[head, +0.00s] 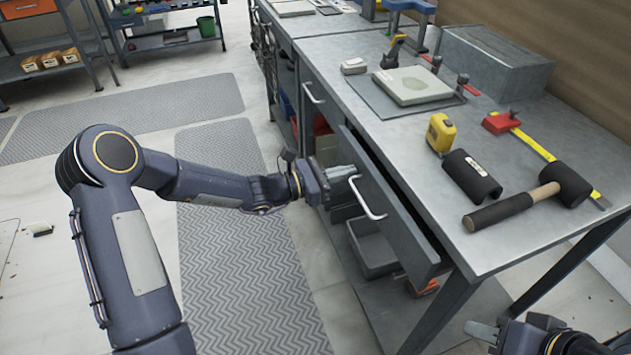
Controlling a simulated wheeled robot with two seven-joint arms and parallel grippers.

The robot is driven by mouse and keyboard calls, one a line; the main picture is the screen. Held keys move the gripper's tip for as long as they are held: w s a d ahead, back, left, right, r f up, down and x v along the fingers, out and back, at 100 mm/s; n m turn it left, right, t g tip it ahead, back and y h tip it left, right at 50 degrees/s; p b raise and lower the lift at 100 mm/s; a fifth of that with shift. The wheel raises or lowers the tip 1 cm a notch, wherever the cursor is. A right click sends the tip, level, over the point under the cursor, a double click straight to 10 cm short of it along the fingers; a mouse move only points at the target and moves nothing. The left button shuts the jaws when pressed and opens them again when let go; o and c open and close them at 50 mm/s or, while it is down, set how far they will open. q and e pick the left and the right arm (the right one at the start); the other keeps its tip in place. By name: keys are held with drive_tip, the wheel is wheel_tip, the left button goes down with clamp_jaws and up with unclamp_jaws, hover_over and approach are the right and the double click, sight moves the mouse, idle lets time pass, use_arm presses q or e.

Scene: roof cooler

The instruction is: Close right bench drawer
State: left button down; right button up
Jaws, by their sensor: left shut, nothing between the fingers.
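The right bench drawer (395,208) is partly pulled out from under the bench top, with a dark gap behind its grey front. Its pale bar handle (368,200) faces left. My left gripper (350,172) is shut and empty at the drawer front, close to the far end of the handle. I cannot tell whether it touches the front or handle. My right gripper (482,330) is at the bottom edge, low beside the bench's near leg, with only part of it showing.
The metal workbench (400,150) holds a mallet (530,196), a yellow tape measure (441,133), a black curved block (471,176) and a red-ended clamp (501,122). Another drawer handle (313,93) is farther along. A grey bin (372,247) stands on the lower shelf. Matted floor lies left.

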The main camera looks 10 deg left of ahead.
sight(361, 167)
use_arm(q)
drive_tip(key=x, duration=0.4)
drive_tip(key=shift+b, duration=0.3)
drive_tip(key=shift+r, duration=0.25)
